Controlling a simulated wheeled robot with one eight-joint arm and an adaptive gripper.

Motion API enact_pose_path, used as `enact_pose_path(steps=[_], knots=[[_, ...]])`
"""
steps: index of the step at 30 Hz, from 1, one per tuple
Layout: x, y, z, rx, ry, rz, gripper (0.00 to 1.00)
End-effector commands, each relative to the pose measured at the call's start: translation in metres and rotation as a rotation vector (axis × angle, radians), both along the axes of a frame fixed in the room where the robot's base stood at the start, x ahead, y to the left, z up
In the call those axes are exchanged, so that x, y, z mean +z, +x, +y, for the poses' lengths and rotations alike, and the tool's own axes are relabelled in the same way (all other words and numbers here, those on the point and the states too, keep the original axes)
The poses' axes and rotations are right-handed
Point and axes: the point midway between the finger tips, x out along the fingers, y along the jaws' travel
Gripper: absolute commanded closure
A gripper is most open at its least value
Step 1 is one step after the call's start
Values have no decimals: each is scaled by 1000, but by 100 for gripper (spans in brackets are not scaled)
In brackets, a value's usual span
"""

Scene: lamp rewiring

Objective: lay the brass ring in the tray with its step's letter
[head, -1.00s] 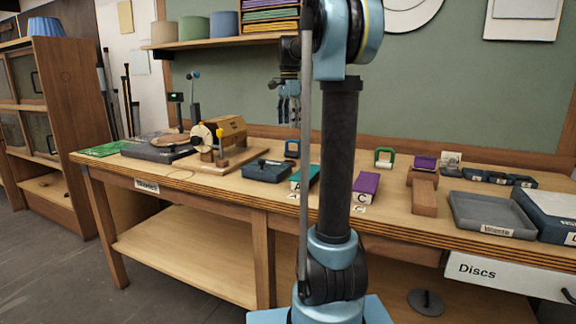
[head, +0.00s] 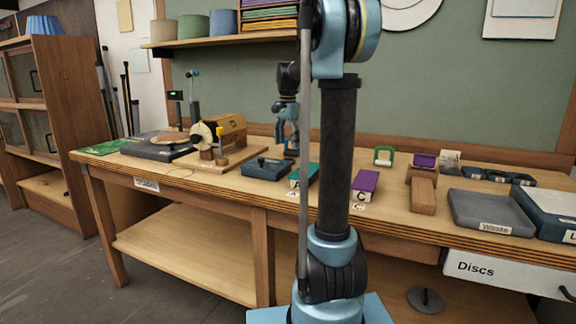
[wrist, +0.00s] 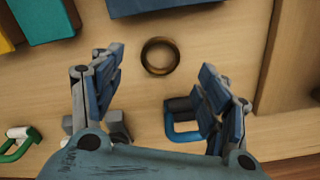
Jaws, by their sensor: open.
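The brass ring (wrist: 160,56) lies flat on the bench in the wrist view, just beyond and between my open fingertips, not held. I cannot make it out in the head view. My gripper (wrist: 163,64) is open and points down; in the head view it (head: 288,146) hangs low over the back of the bench. A teal tray marked A (head: 302,178) and a purple one marked C (head: 366,184) stand near the front edge. Teal shows at the wrist view's upper left (wrist: 45,18), beside a yellow edge (wrist: 6,38). My arm column hides the space between A and C.
A dark blue box (head: 265,169) stands left of tray A. A blue clip-shaped part (wrist: 184,128) lies close to my right finger, and a green one (wrist: 18,143) at lower left. A wooden board (wrist: 292,60) bounds the right. A grey Waste tray (head: 490,211) is farther right.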

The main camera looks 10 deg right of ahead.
Motion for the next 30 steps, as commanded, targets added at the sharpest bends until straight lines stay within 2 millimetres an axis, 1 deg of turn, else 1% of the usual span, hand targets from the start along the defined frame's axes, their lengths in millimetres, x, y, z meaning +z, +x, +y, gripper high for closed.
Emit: enact_pose_path(steps=[3, 8, 11, 18, 21, 30], knots=[[-12, 0, 0, 0, 0, 0, 31], [-19, 0, 0, 0, 0, 0, 31], [-27, 1, 1, 0, 0, 0, 31], [-59, 2, 3, 0, 0, 0, 31], [-67, 2, 3, 0, 0, 0, 31], [-70, 2, 3, -1, 0, 0, 31]])
